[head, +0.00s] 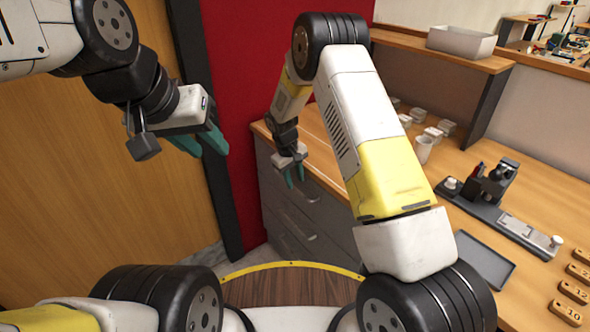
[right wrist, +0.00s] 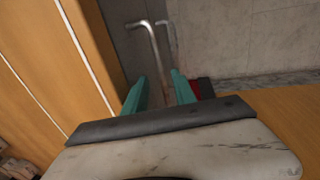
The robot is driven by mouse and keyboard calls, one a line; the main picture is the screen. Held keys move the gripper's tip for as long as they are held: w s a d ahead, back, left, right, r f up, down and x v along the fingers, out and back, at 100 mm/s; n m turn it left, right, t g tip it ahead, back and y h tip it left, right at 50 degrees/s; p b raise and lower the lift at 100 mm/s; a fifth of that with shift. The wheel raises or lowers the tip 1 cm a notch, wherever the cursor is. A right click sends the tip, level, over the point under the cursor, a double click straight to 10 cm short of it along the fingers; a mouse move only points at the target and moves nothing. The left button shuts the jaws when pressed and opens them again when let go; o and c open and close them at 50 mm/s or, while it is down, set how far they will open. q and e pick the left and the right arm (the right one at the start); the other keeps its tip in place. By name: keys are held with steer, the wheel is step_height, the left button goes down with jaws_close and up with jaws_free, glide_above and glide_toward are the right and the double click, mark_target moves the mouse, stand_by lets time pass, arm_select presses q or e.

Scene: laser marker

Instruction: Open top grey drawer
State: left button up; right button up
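The grey drawer unit (head: 278,205) stands under the wooden worktop, left of my right arm in the head view. Its fronts are grey with slim metal handles; a lower handle (head: 312,238) shows clearly. My right gripper (head: 294,178) is at the upper drawer front, pointing down, with teal fingers apart. In the right wrist view, its fingers (right wrist: 158,82) are open with nothing gripped. Bent metal handles (right wrist: 147,24) show beyond the fingertips, roughly in line with the gap; contact cannot be told. My left gripper (head: 207,146) is open and empty before the wooden door, away from the drawers.
A wooden door (head: 110,215) and a red wall panel (head: 237,60) are at the left. On the worktop (head: 456,165) are a white cup (head: 424,150), a black-and-grey device (head: 500,205), a dark tray (head: 483,262) and numbered wooden tags (head: 573,292). A shelf holds a grey bin (head: 461,41).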

mark_target(297, 189)
steer(key=shift+w+d+f, duration=0.1)
steer(key=shift+d+f, duration=0.05)
steer(key=shift+f, duration=0.65)
steer(key=shift+w+d+f, duration=0.1)
steer(key=shift+d+f, duration=0.05)
steer(key=shift+f, duration=0.6)
jaws_close()
